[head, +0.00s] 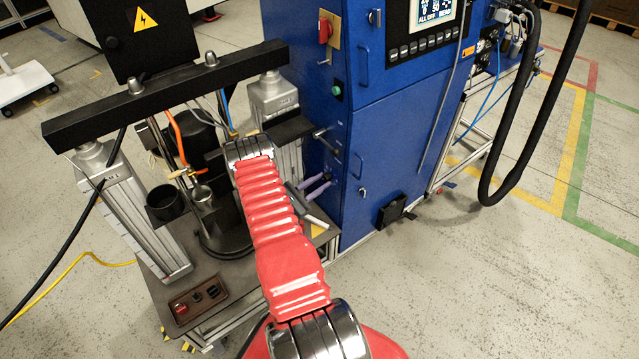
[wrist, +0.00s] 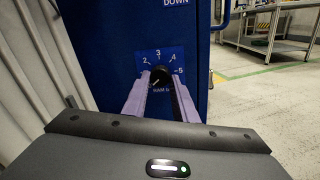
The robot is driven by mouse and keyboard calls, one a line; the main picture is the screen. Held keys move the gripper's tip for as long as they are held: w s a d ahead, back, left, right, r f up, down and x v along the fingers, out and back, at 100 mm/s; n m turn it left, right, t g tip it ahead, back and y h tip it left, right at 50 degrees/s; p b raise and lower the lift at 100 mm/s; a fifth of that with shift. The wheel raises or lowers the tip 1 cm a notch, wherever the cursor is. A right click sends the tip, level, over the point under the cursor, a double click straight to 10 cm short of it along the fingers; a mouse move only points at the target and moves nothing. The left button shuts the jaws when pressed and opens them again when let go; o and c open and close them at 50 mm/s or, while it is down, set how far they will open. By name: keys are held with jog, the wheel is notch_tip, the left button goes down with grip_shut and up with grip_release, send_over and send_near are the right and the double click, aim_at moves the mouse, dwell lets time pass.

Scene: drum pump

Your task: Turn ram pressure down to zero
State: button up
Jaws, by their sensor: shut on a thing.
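The ram pressure knob (wrist: 159,76) is black and round on a blue dial plate (wrist: 172,58) marked 2, 3, 4 and 5, with part of a "RAM b..." label below. A pale mark on the knob seems to point to the lower left; the low end of the scale is hidden by my left finger. My gripper (wrist: 160,82) is shut on the knob, one lilac finger on each side. In the head view my gripper (head: 321,184) is at the left side of the blue cabinet (head: 375,140), low down; the knob cannot be made out there.
The drum pump's frame (head: 130,205) with its dark crossbeam (head: 170,95) stands left of my arm. A small switch box (head: 198,299) is on the base plate in front. Black hoses (head: 545,110) hang right of the cabinet. The floor at right is clear.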

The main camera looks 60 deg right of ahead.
jog(key=shift+n, duration=0.7)
jog(key=o, duration=1)
jog(key=shift+o, duration=0.2)
jog(key=v, duration=1.3)
jog(key=shift+a, duration=0.4)
